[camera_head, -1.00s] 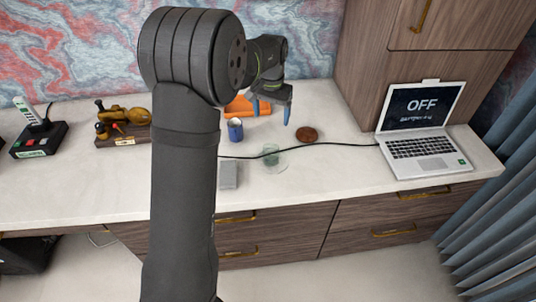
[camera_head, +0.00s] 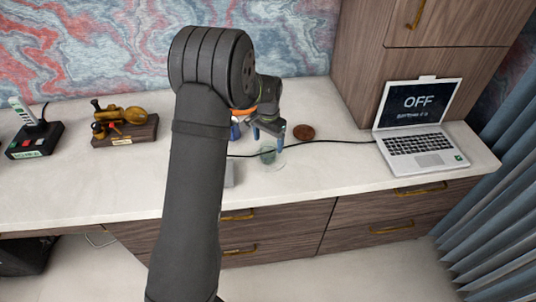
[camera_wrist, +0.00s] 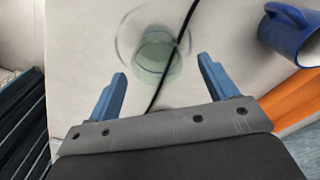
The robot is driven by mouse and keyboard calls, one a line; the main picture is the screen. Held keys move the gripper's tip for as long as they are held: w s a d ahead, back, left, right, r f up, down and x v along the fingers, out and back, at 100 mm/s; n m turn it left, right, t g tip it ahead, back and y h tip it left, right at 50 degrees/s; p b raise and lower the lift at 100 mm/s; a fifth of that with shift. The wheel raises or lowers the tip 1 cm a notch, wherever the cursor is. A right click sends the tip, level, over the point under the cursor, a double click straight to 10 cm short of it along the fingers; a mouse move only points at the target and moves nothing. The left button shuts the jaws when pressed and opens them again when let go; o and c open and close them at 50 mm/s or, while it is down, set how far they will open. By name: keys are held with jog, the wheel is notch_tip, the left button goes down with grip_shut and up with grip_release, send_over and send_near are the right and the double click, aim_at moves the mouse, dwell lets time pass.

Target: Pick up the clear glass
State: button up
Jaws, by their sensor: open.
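The clear glass (camera_head: 268,154) stands on the white desk top, with a greenish tint, just in front of my gripper (camera_head: 258,130) in the head view. In the wrist view the glass (camera_wrist: 158,52) shows as a round rim beyond the two blue fingertips, roughly midway between them. My gripper (camera_wrist: 162,75) is open and empty, and I see no contact with the glass. My arm partly covers the gripper in the head view.
A black cable (camera_head: 325,141) runs by the glass to the laptop (camera_head: 418,140). A blue mug (camera_wrist: 286,35) and an orange object (camera_wrist: 292,103) are to the right in the wrist view. A brown round disc (camera_head: 303,132) lies behind the glass. A grey block (camera_head: 231,172) is left of it.

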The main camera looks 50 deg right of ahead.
jog(key=shift+s+a+f, duration=0.1)
jog(key=shift+f, duration=1.25)
jog(key=shift+s+a+f, duration=0.1)
jog(key=shift+f, duration=1.25)
jog(key=c, duration=1.1)
jog(key=shift+r, duration=0.1)
